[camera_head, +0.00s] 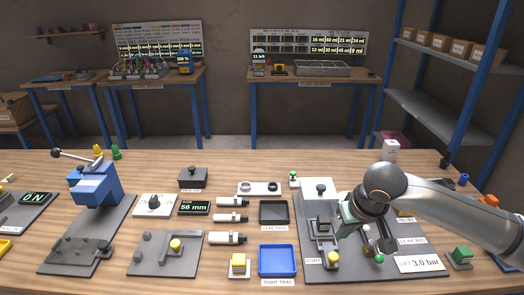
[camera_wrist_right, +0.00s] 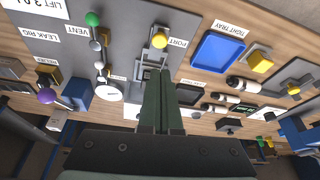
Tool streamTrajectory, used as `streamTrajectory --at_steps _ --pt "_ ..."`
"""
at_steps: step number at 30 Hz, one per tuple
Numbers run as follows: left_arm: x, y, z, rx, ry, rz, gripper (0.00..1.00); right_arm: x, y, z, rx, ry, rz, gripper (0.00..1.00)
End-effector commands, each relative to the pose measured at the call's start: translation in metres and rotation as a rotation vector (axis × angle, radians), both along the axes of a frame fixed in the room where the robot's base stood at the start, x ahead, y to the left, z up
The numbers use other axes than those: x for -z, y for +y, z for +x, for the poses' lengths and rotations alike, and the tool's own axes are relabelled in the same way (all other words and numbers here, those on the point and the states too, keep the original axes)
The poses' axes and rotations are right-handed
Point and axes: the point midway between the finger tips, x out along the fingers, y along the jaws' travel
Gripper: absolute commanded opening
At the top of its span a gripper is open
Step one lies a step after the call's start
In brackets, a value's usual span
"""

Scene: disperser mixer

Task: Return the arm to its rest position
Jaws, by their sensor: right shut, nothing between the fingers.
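My right arm (camera_head: 450,215) reaches in from the right over the leak rig. My right gripper (camera_head: 342,226) has grey-green fingers pressed together with nothing between them. In the wrist view the shut fingers (camera_wrist_right: 162,78) point toward the yellow PORT knob (camera_wrist_right: 160,40), with the bench beyond them. The leak rig's dark plate (camera_head: 350,272) lies below the gripper, and the arm hides part of the rig. The yellow knob (camera_head: 333,258) and a green knob (camera_head: 379,258) show near its front. My left gripper is not in view.
The empty blue tight tray (camera_head: 277,260) and dark leak tray (camera_head: 274,212) lie left of the rig. Three white-and-black parts (camera_head: 229,217) lie beside them. A blue lever press (camera_head: 95,185) stands at the left.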

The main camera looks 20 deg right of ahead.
Motion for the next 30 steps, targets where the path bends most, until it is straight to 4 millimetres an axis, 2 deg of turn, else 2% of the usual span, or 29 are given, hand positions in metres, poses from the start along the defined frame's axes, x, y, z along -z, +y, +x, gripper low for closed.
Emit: streamTrajectory --at_steps 2,5,8,10,13,15,17,19,22,24,27,28,30 --pt "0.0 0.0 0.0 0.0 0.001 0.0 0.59 0.002 0.008 -0.001 -0.002 0.0 0.027 0.0" --pt "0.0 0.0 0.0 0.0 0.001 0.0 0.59 0.009 0.039 -0.004 -0.002 0.007 0.15 0.0" --pt "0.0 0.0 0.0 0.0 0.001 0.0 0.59 0.013 0.099 -0.015 0.019 0.035 0.394 0.0" --pt "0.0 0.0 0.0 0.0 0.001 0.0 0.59 0.007 0.151 -0.028 0.06 0.085 0.628 0.0" --pt "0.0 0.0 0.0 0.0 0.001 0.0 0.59 -0.019 0.219 -0.049 0.168 0.206 0.999 0.0" --pt "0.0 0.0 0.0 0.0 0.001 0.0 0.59 -0.048 0.253 -0.06 0.274 0.321 1.257 0.0" --pt "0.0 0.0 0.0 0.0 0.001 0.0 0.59 -0.076 0.274 -0.066 0.378 0.436 1.47 0.0" --pt "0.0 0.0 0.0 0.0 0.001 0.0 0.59 -0.109 0.286 -0.068 0.521 0.589 1.709 0.0" --pt "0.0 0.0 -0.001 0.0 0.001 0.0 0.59 -0.15 0.282 -0.059 0.755 0.836 2.027 0.0" --pt "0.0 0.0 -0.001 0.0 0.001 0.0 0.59 -0.17 0.267 -0.047 0.94 1.028 2.231 0.0" --pt "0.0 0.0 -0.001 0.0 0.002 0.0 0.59 -0.179 0.233 -0.025 1.23 1.322 2.491 0.0" --pt "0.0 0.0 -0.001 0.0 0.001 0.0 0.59 -0.177 0.221 -0.019 -1.265 -1.353 -2.451 0.0" --pt "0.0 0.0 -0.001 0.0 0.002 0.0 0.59 -0.163 0.19 -0.006 -1.214 -1.276 -2.123 0.0"
